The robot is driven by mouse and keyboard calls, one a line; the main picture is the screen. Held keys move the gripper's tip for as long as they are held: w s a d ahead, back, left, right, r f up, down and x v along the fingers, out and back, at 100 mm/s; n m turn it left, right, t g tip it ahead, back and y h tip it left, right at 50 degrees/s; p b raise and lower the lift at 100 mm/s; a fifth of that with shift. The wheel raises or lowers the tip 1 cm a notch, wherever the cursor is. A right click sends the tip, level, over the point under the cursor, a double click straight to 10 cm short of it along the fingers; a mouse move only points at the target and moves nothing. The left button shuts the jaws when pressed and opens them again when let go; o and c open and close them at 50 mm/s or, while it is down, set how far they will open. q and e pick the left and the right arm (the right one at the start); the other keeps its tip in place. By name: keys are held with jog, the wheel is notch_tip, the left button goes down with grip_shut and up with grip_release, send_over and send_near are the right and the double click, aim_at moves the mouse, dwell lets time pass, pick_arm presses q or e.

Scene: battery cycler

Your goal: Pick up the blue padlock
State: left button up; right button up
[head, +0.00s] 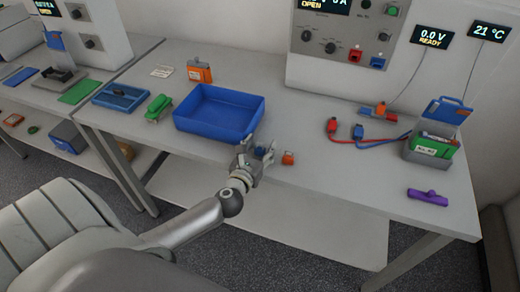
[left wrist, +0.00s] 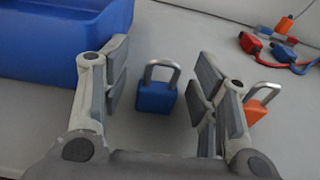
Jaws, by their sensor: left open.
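The blue padlock (left wrist: 156,98) stands upright on the table with its grey shackle up. In the left wrist view it shows between the two open fingers of my left gripper (left wrist: 158,90), a little beyond them, with no visible contact. In the head view a small blue part of the padlock (head: 259,152) shows beside my left gripper (head: 256,158), which partly hides it. An orange padlock (head: 287,158) stands just to the right; in the left wrist view the right finger partly covers it. My right gripper is not in view.
A blue bin (head: 220,137) stands close on the left. Red and blue cable plugs (head: 333,126) lie farther right, near a grey box with a green battery (head: 432,147). A purple object (head: 428,196) lies at the right front. The table's front edge is near my left gripper.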

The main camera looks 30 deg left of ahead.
pick_arm(q)
jog(key=c, duration=1.2)
jog(key=shift+r, duration=0.1)
jog(key=shift+r, duration=0.5)
notch_tip(320, 180, up, 2)
jog(key=shift+r+p, duration=0.15)
jog(key=shift+p, duration=0.2)
jog(key=s+a+r, duration=0.1)
jog(key=s+r, duration=0.2)
jog(key=s, duration=0.1)
jog(key=s+a+r, duration=0.2)
jog(key=s+r, duration=0.1)
jog(key=s, duration=0.1)
jog(key=s+a+r, duration=0.2)
jog(key=s+r, duration=0.1)
jog(key=s, duration=0.2)
jog(key=shift+a+r, duration=0.1)
jog(key=shift+r, duration=0.25)
